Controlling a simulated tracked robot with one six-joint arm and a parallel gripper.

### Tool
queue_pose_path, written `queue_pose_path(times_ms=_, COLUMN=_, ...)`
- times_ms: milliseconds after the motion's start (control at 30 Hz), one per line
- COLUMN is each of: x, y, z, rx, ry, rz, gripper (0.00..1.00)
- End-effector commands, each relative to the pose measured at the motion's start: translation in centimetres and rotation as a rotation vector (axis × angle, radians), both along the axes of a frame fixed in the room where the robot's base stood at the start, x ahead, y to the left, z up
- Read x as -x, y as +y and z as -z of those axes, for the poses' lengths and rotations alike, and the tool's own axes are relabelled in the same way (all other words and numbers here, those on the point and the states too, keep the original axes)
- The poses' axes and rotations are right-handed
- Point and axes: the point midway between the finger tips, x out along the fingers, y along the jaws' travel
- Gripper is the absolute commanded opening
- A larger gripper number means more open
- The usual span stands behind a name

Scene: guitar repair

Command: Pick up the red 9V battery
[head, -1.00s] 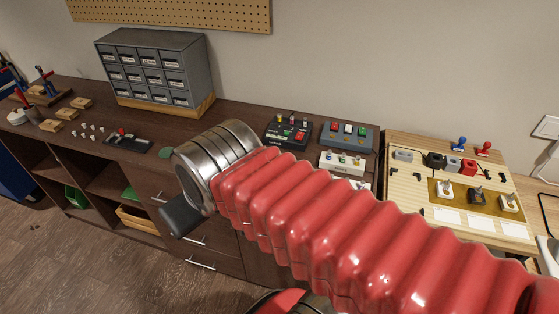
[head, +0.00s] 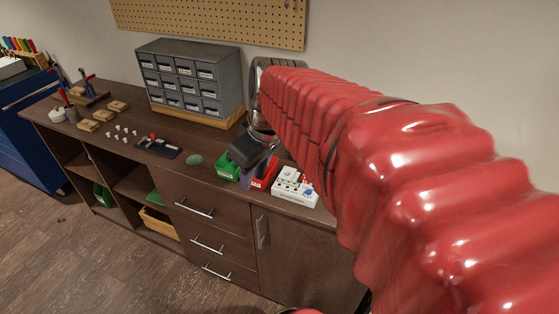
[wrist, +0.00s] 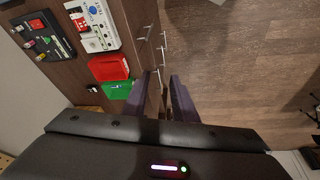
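I cannot make out the red 9V battery for sure in either current view. My red arm hides the right part of the bench.
A green tray (head: 227,167), a red tray (head: 268,172) and a white box with knobs (head: 295,187) lie near the cabinet's front edge. A grey drawer unit (head: 190,80) stands behind. Small white parts (head: 122,132) and wooden blocks lie left.

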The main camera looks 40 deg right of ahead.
Motion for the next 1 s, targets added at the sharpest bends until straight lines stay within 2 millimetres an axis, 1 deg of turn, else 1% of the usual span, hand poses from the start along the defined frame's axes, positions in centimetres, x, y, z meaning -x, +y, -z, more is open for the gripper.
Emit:
queue_pose_path(times_ms=33, x=-0.5, y=-1.7, z=0.2, rx=-0.005, ry=0.013, rz=-0.007, gripper=0.25)
queue_pose_path(times_ms=167, x=-1.4, y=-5.6, z=0.6, rx=-0.016, ry=0.028, rz=-0.055, gripper=0.25)
queue_pose_path(times_ms=200, x=-1.6, y=-6.8, z=0.7, rx=-0.019, ry=0.03, rz=-0.07, gripper=0.25)
queue_pose_path(times_ms=367, x=-2.0, y=-12.2, z=1.5, rx=-0.037, ry=0.029, rz=-0.131, gripper=0.25)
queue_pose_path(times_ms=400, x=-1.9, y=-13.6, z=1.8, rx=-0.042, ry=0.027, rz=-0.147, gripper=0.25)
queue_pose_path(times_ms=467, x=-1.8, y=-15.7, z=2.3, rx=-0.049, ry=0.02, rz=-0.168, gripper=0.25)
queue_pose_path(times_ms=500, x=-1.6, y=-17.2, z=2.6, rx=-0.052, ry=0.014, rz=-0.184, gripper=0.25)
queue_pose_path(times_ms=600, x=-1.0, y=-20.7, z=3.4, rx=-0.061, ry=-0.004, rz=-0.22, gripper=0.25)
queue_pose_path(times_ms=700, x=-0.2, y=-23.6, z=4.2, rx=-0.065, ry=-0.024, rz=-0.252, gripper=0.25)
queue_pose_path(times_ms=800, x=0.4, y=-25.5, z=4.7, rx=-0.066, ry=-0.041, rz=-0.274, gripper=0.25)
queue_pose_path(times_ms=833, x=0.5, y=-25.8, z=4.8, rx=-0.065, ry=-0.044, rz=-0.279, gripper=0.25)
queue_pose_path(times_ms=900, x=0.6, y=-26.3, z=4.9, rx=-0.064, ry=-0.049, rz=-0.288, gripper=0.25)
queue_pose_path(times_ms=1000, x=0.7, y=-26.5, z=4.9, rx=-0.065, ry=-0.051, rz=-0.291, gripper=0.25)
